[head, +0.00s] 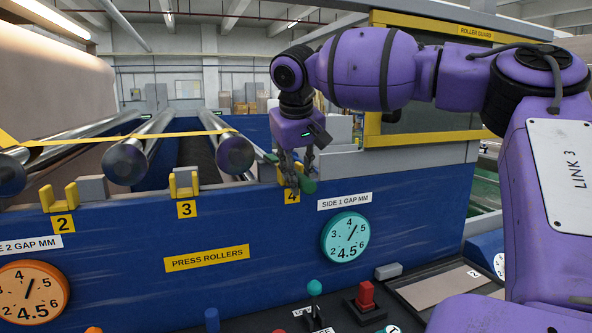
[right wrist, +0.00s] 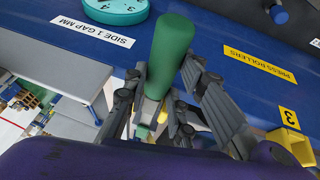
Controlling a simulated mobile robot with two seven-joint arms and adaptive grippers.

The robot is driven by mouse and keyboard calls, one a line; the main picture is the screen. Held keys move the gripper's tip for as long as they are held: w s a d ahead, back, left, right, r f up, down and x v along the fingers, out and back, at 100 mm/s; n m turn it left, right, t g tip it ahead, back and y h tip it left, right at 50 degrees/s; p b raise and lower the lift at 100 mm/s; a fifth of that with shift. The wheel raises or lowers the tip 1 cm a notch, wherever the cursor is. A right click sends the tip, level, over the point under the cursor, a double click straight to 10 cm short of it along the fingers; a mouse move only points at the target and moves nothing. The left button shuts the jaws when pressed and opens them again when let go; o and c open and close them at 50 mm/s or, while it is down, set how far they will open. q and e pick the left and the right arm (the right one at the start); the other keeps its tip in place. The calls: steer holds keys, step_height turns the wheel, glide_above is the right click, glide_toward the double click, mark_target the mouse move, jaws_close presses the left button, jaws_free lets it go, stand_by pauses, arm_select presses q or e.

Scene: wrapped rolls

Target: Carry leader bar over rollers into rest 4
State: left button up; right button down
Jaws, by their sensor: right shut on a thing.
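My right gripper (head: 293,172) is at the blue press frame, just above the number 4 plate (head: 292,197). It is shut on the leader bar, whose green end grip (head: 307,186) sticks out toward me past the fingers. In the right wrist view the green grip (right wrist: 172,55) rises from between the closed fingers (right wrist: 160,105). A thinner green part shows behind the gripper in the head view. Rest 4 (head: 281,175) is mostly covered by the gripper; I cannot tell whether the bar touches it. My left gripper is not in view.
Shiny rollers (head: 235,154) lie to the left, with a yellow strip (head: 130,138) across them. Yellow rest 2 (head: 58,197) and rest 3 (head: 184,182) stand on the frame edge. A teal dial (head: 345,237) is below right. A yellow-framed roller guard (head: 374,75) stands behind my right arm.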

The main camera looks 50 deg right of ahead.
steer(key=shift+d, duration=0.1)
steer(key=c, duration=1.4)
jaws_free()
steer(key=v, duration=1.2)
